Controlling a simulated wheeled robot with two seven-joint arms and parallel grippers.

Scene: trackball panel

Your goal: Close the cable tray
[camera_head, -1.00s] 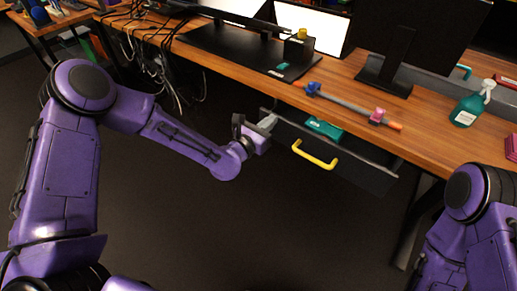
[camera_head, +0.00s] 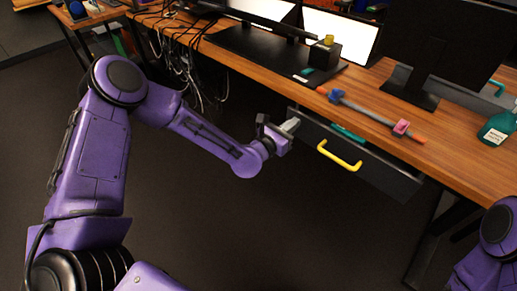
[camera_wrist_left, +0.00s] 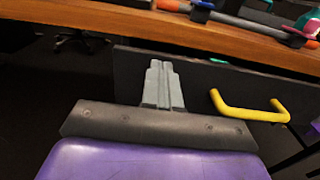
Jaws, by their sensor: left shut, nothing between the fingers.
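The cable tray (camera_head: 385,178) is a dark drawer under the front edge of the wooden desk, with a yellow handle (camera_head: 339,157) on its front. It is still partly out: a narrow opening shows behind its front, with a teal item (camera_head: 348,133) partly visible inside. My left gripper (camera_head: 291,126) is shut and empty at the left end of the tray front. In the left wrist view its grey fingers (camera_wrist_left: 162,80) are together against or just before the dark front panel, left of the handle; contact is unclear. My right gripper is out of view.
On the desk (camera_head: 455,155) are a bar with blue and pink clamps (camera_head: 368,111), a black box (camera_head: 324,54), monitors and a teal spray bottle (camera_head: 497,127). Cables (camera_head: 185,55) hang under the desk at the back left. The floor before the tray is clear.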

